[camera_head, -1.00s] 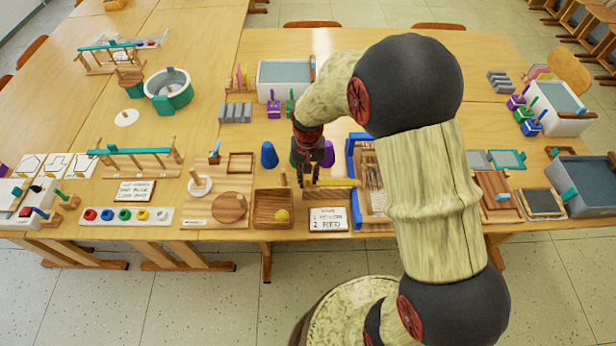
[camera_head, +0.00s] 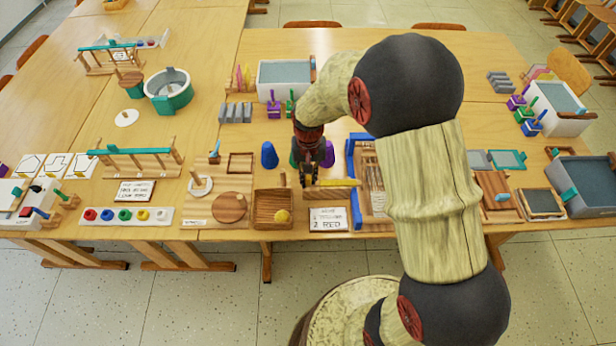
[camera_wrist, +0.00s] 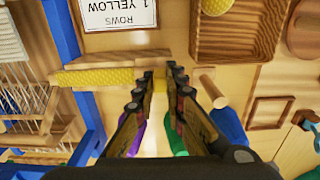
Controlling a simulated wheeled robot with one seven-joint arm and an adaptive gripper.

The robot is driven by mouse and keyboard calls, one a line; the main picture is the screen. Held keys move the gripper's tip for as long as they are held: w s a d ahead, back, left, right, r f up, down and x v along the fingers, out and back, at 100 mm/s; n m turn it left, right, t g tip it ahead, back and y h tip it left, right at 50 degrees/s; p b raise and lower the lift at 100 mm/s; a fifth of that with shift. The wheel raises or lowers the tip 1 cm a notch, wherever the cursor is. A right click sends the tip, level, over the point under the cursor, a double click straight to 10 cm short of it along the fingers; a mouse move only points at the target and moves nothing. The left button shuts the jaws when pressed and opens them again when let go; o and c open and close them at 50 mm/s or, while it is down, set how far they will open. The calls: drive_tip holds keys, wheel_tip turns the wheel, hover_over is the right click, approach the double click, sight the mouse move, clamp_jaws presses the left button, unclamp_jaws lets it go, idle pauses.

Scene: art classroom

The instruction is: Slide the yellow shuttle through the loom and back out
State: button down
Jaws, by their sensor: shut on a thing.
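The yellow shuttle (camera_head: 337,182) lies level, left to right, in front of my gripper's arm. In the wrist view, its yellow wound part (camera_wrist: 95,77) has wood along it, and its far end overlaps the loom's blue side post. I cannot tell how far that end reaches in. The loom (camera_head: 355,195) has a blue frame, and its pale threads show at the left of the wrist view (camera_wrist: 18,45). My gripper (camera_wrist: 158,88) points down and is shut on the shuttle's near end, a small yellow part showing between the fingers. My arm hides the loom's right part.
A wooden tray (camera_head: 258,222) with a yellow ball (camera_head: 282,216) stands left of a card (camera_head: 328,224) about rows. A blue cone (camera_head: 269,156) and a purple cone (camera_head: 328,154) stand behind. A wooden peg (camera_wrist: 207,80) stands close beside my gripper.

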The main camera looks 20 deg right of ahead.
sight(353, 182)
drive_tip(key=s+d+p, duration=0.1)
drive_tip(key=d, duration=0.3)
drive_tip(key=s+d+p, duration=0.1)
drive_tip(key=s+d, duration=0.1)
drive_tip(key=d, duration=0.3)
drive_tip(key=s+d+p, duration=0.1)
drive_tip(key=d, duration=0.3)
drive_tip(key=shift+s+d, duration=0.15)
drive_tip(key=c, duration=2)
unclamp_jaws()
drive_tip(key=shift+d, duration=0.15)
drive_tip(key=shift+o, duration=0.8)
drive_tip(key=shift+r, duration=0.25)
wheel_tip(353, 182, up, 12)
drive_tip(key=shift+f, duration=0.25)
